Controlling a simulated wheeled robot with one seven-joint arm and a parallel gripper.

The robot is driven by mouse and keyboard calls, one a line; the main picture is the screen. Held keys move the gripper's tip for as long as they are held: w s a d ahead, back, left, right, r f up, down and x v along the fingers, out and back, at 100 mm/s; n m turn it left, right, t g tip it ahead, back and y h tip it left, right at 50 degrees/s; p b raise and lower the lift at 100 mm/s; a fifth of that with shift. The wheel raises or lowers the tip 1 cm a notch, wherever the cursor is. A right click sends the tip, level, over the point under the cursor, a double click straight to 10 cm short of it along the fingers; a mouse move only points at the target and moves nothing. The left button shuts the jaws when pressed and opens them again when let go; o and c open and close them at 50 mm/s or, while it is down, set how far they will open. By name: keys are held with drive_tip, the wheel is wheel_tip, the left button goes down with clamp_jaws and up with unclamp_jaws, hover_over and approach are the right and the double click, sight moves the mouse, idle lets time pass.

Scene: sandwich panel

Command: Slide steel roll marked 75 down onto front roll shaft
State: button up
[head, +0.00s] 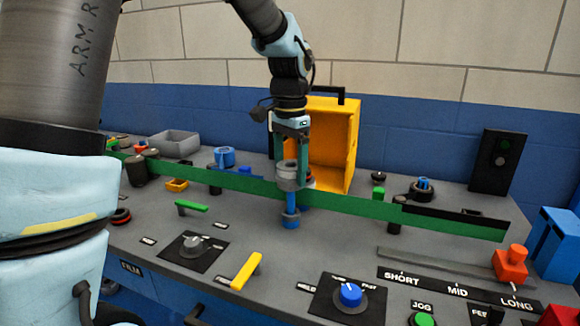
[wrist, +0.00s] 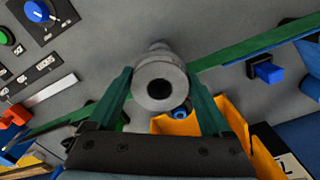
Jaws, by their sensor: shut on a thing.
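The steel roll (head: 287,181) is a grey metal cylinder held upright in my gripper (head: 291,170). In the wrist view the steel roll (wrist: 160,86) sits between two green fingers (wrist: 160,100), its dark round bore facing the camera. No mark 75 is readable. A blue upright shaft (head: 291,203) with a wider blue collar at its base stands directly below the roll in the head view. I take it as the front roll shaft. I cannot tell whether its tip is inside the bore or just under it.
A long green strip (head: 350,204) runs across the panel beside the roll. An open yellow box (head: 347,145) stands close behind. A yellow lever (head: 246,271), blue knob (head: 350,294) and red block (head: 510,263) are at the front. A grey tray (head: 174,144) is at back left.

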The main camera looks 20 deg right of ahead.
sight(290, 195)
drive_tip(key=shift+f+b, duration=0.45)
drive_tip(key=shift+f, duration=0.5)
drive_tip(key=shift+f, duration=0.1)
drive_tip(key=shift+f+b, duration=1.3)
drive_tip(key=shift+f, duration=1.15)
drive_tip(key=o, duration=1.5)
drive_tip(key=shift+o, duration=0.2)
wheel_tip(290, 195, up, 13)
drive_tip(key=p, duration=1.1)
drive_tip(key=shift+r+p, duration=0.2)
drive_tip(key=shift+p, duration=0.2)
